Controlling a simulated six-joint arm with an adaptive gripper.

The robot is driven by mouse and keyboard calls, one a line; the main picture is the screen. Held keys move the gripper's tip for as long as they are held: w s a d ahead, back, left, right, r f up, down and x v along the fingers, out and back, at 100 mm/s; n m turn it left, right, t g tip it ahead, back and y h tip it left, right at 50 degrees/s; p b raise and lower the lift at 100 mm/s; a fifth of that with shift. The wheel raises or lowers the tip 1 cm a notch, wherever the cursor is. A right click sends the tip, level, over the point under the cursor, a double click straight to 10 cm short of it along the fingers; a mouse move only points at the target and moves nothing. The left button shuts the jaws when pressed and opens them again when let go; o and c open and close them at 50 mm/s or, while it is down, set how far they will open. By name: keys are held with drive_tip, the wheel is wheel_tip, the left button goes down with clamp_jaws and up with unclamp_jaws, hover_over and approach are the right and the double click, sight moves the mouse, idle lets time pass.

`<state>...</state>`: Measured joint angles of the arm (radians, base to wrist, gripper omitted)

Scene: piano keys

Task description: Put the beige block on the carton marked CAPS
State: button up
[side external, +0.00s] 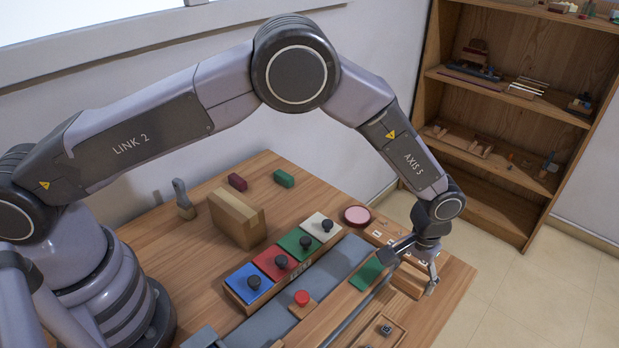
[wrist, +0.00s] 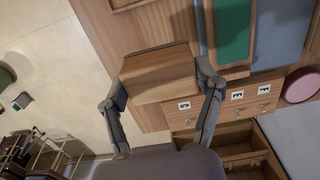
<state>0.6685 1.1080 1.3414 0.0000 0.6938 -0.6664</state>
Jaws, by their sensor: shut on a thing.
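My gripper (side external: 411,274) is at the right end of the table, its fingers on either side of a wood-brown block (wrist: 158,75). In the wrist view the block fills the space between the fingers, and my gripper (wrist: 162,80) is shut on it. I cannot tell whether it is the beige block, or whether it rests on the table. A tan carton-like box (side external: 232,220) stands at the back left of the table, far from my gripper. I can read no CAPS mark on it.
Blue, red, green and white knobbed blocks (side external: 281,262) stand in a row mid-table. Wooden pieces lettered G, E and F (wrist: 237,96) lie beside my gripper, near a pink disc (side external: 357,215). A brush (side external: 184,203) and small red and green blocks (side external: 284,178) are at the back.

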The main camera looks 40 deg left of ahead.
drive_tip(key=s+a+r, duration=0.2)
drive_tip(key=s+r, duration=0.1)
drive_tip(key=r, duration=0.2)
wheel_tip(320, 180, up, 8)
drive_tip(key=n, duration=0.9)
hover_over(234, 202)
drive_tip(key=d, duration=0.1)
drive_tip(key=f, duration=0.5)
drive_tip(key=a+f, duration=0.1)
drive_tip(key=f, duration=0.1)
drive_tip(key=shift+f, duration=0.6)
drive_tip(key=shift+f, duration=0.1)
drive_tip(key=o, duration=1.2)
